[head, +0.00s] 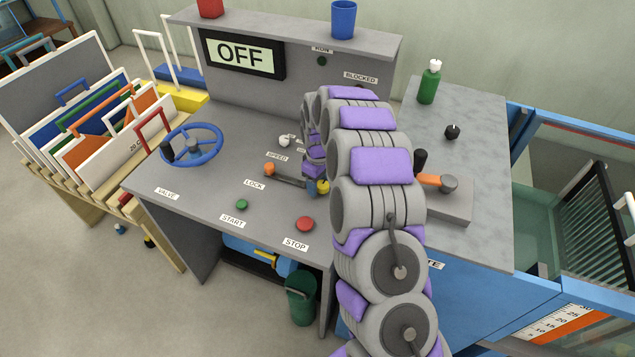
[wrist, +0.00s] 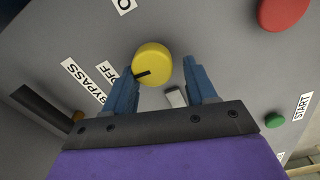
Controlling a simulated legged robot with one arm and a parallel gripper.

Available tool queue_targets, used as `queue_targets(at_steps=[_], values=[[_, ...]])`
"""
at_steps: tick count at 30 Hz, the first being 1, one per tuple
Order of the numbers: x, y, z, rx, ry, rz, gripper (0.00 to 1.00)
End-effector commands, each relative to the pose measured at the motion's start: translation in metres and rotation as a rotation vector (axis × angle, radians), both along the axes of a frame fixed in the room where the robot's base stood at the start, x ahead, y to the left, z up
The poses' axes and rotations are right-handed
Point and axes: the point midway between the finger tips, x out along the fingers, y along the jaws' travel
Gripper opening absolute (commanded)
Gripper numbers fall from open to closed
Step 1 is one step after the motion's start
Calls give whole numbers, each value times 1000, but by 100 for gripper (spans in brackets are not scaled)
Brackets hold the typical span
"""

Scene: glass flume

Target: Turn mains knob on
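The yellow round knob (wrist: 152,63) sits on the grey desk top in the wrist view, with a black pointer mark on its lower left side, toward the OFF label (wrist: 108,72). No readable MAINS label shows. My gripper (wrist: 160,74) is open, its two blue fingers apart, with the knob at and slightly beyond the gap between the tips. Nothing is held; contact with the knob cannot be told. In the head view the yellow knob (head: 323,188) is small and partly hidden by my gripper and arm. The display (head: 243,54) reads OFF.
A red STOP button (head: 305,223) and green START button (head: 242,204) lie nearby on the desk. A dark bar with an orange end (head: 269,169) is left of the knob. A blue valve wheel (head: 192,146) stands further left. A lever with an orange part (head: 437,181) is right of my arm.

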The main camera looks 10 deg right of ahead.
Motion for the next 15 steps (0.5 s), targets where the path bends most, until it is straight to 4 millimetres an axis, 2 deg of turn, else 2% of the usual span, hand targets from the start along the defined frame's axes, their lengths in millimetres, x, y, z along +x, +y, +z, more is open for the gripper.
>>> queue_targets(at_steps=[2, 12, 15], values=[[-1, -2, 0, 3, 3, -2, 45], [1, 1, 0, -4, 0, -2, 13], [2, 1, 0, -4, -2, -1, 13]])
